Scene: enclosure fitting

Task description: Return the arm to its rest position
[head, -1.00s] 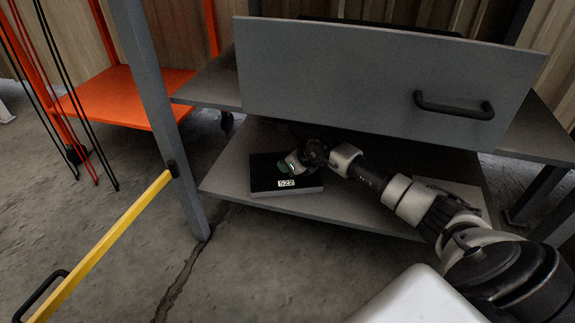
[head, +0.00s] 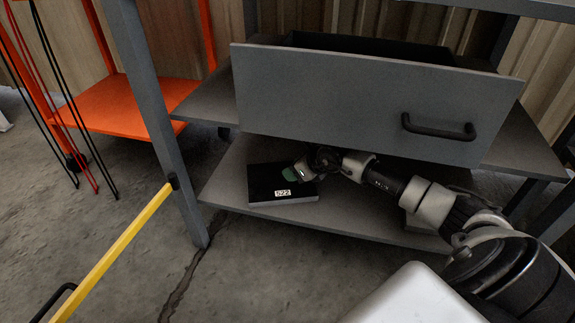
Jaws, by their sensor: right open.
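My right arm reaches in from the lower right, under the grey drawer front, to the lower shelf. My right gripper (head: 301,170) is at the right part of a black box (head: 268,187) with a white "522" label. The gripper is open; whether it touches the box is hard to tell. The box lies flat on the lower shelf (head: 226,186). My left gripper is not in view.
A grey drawer (head: 340,100) with a black handle (head: 438,127) stands out above my arm. A yellow bar (head: 115,248) crosses the lower left beside a grey post (head: 156,110). An orange shelf (head: 125,103) stands at the back left. Bare concrete floor lies in front.

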